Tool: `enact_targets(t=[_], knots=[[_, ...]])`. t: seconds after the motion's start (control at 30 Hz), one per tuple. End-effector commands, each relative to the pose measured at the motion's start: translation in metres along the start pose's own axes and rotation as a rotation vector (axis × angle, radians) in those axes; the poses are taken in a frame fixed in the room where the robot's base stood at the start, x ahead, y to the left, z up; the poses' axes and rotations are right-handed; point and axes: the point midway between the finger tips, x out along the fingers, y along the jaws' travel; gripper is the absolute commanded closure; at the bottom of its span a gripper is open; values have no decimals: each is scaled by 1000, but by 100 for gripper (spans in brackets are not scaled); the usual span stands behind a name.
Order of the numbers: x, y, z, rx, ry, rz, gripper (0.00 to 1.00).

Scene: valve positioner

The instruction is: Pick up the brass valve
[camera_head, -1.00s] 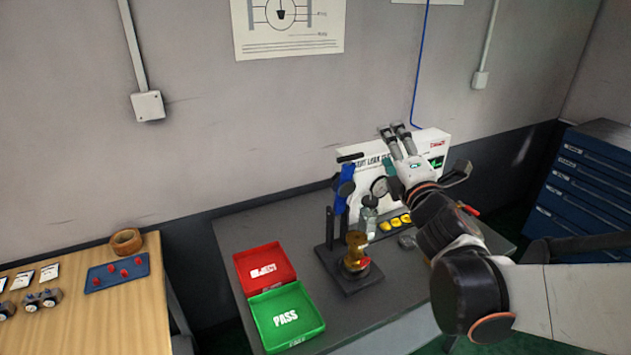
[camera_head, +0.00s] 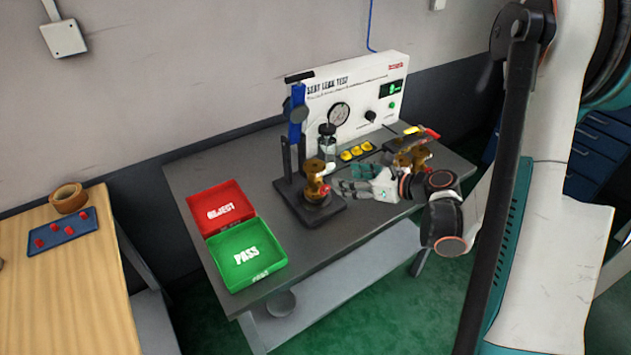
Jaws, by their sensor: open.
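A brass valve (camera_head: 317,172) stands upright on the dark base of the clamp stand (camera_head: 292,190), with a red part low on its right side. My gripper (camera_head: 338,180) is open, lying low over the bench with its fingers pointing left at this valve. The fingertips are just right of the valve; I cannot tell whether they touch it. A second brass-coloured valve shape (camera_head: 412,157) is behind my gripper at the bench's right, partly hidden by my wrist.
A red REJECT tray (camera_head: 243,212) and green PASS tray (camera_head: 279,262) lie at the bench's left. The white leak tester (camera_head: 352,92) and blue press column (camera_head: 297,118) stand behind. Yellow pieces (camera_head: 356,151) sit before the tester. A wooden table (camera_head: 60,300) is at left.

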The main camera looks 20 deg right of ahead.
Motion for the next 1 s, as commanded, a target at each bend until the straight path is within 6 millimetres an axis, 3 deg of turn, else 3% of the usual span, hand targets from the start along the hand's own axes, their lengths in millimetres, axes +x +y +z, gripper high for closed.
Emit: enact_targets(t=[0.17, 0.5, 0.83, 1.0], knots=[[13, 0, -12, -18, 22, 12, 40], [73, 1, -12, -16, 19, 11, 40], [94, 2, -12, -14, 19, 10, 40], [117, 3, -14, -16, 19, 11, 40]])
